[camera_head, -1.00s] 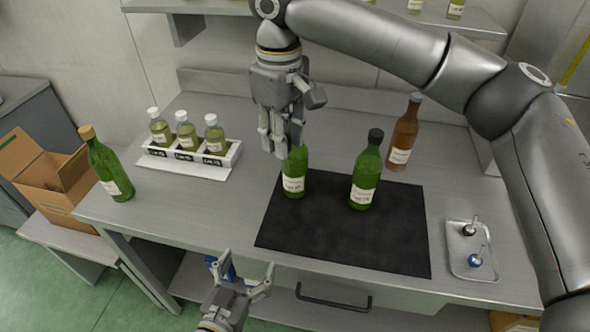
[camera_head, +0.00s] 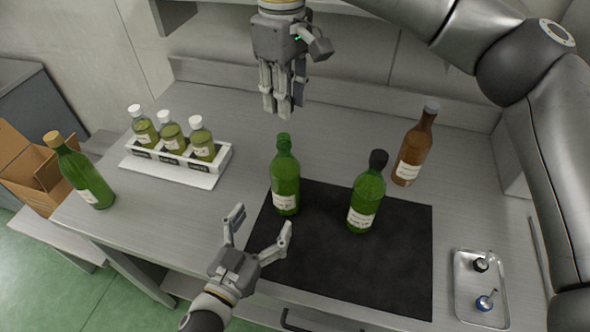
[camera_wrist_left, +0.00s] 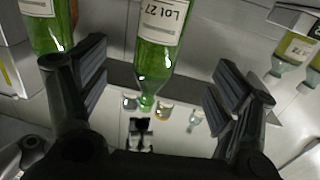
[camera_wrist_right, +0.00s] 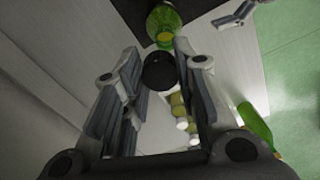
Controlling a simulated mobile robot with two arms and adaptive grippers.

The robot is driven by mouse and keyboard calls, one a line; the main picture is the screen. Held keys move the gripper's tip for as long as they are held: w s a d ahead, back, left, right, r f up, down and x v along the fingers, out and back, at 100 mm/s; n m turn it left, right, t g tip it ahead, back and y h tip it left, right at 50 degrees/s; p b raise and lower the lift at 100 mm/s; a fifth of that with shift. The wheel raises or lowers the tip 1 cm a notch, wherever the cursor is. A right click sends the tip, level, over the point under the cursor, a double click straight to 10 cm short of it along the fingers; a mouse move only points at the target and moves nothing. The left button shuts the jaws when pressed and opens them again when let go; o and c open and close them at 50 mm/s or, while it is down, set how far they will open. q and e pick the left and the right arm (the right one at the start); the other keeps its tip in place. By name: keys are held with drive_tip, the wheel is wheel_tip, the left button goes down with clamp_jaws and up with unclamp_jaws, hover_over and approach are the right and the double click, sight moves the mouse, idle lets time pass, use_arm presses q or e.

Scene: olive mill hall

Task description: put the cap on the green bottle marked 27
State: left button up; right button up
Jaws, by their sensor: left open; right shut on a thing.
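The green bottle marked 27 (camera_head: 285,186) stands upright and uncapped on the left part of the black mat. Its label, reading Lot 27, shows upside down in the left wrist view (camera_wrist_left: 160,22). My right gripper (camera_head: 283,108) is above and behind the bottle, apart from it. It is shut on a black cap (camera_wrist_right: 158,72), seen between its fingertips in the right wrist view; the open bottle mouth (camera_wrist_right: 165,38) lies beyond. The head view does not show the cap clearly. My left gripper (camera_head: 262,226) is open and empty, in front of the bottle and low, fingers toward it.
A black-capped green bottle (camera_head: 366,200) stands on the mat (camera_head: 330,265), right of bottle 27. A brown bottle (camera_head: 413,150) stands behind it. A white rack (camera_head: 178,163) with small bottles and a cork-topped green bottle (camera_head: 85,178) are left. A metal tray (camera_head: 466,308) is at right.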

sight(279, 193)
use_arm(q)
drive_tip(key=shift+w+d, duration=0.1)
drive_tip(key=shift+w, duration=0.05)
use_arm(e)
drive_tip(key=shift+w, duration=0.2)
use_arm(q)
drive_tip(key=shift+s+a+r, duration=0.3)
drive_tip(key=shift+s, duration=0.35)
use_arm(e)
drive_tip(key=shift+s+a+r, duration=0.2)
drive_tip(key=shift+s, duration=0.25)
drive_tip(key=shift+s+a+r, duration=0.15)
drive_tip(key=shift+s, duration=0.3)
use_arm(q)
drive_tip(key=shift+w+d, duration=0.15)
drive_tip(key=shift+w, duration=0.2)
use_arm(e)
drive_tip(key=shift+w, duration=0.15)
use_arm(q)
drive_tip(key=x, duration=1)
drive_tip(key=shift+w+d, duration=0.1)
drive_tip(key=shift+w, duration=0.25)
use_arm(e)
drive_tip(key=shift+w+d+f, duration=0.15)
drive_tip(key=shift+w, duration=0.1)
use_arm(q)
drive_tip(key=shift+w+d, duration=0.2)
drive_tip(key=shift+w, duration=0.2)
use_arm(e)
drive_tip(key=shift+s, duration=0.1)
